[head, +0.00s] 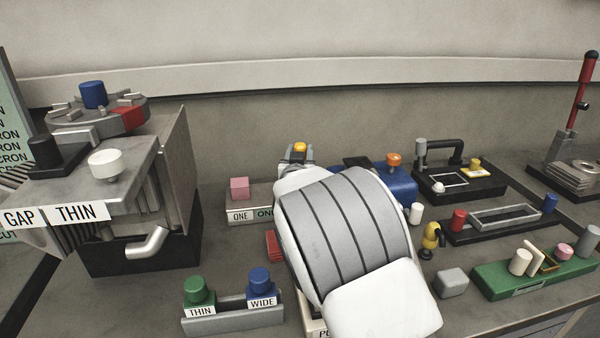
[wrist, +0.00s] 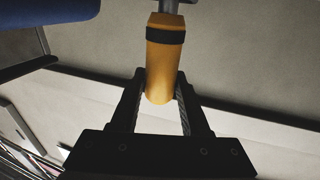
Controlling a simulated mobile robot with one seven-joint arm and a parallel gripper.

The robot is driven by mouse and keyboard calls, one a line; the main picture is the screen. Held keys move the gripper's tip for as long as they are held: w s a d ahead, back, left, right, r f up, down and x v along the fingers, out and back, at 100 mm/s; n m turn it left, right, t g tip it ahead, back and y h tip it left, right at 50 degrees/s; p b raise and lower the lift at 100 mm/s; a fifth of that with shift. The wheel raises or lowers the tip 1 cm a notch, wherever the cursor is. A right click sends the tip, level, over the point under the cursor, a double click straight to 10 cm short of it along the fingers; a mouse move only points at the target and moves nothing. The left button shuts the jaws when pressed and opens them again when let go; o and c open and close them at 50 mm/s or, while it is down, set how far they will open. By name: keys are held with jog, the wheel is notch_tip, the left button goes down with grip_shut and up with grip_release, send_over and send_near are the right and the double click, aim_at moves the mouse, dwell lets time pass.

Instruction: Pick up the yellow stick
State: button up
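The yellow stick (wrist: 163,65) shows in the wrist view, with a black band near its far end and a grey metal piece beyond the band. My gripper (wrist: 161,82) has one finger on each side of the stick's near end, and both fingertips appear to touch it. In the head view, a small yellow end (head: 300,147) shows at my gripper (head: 297,155), behind my white and grey arm. My arm hides the rest of the stick and most of the gripper there.
A pink cube (head: 240,188) stands on a labelled block left of my gripper. A blue housing (head: 390,183) with an orange knob is close on the right. A grey machine (head: 150,205) stands at left, and a green tray (head: 530,276) at right.

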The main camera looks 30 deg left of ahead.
grip_shut()
dwell(1.0)
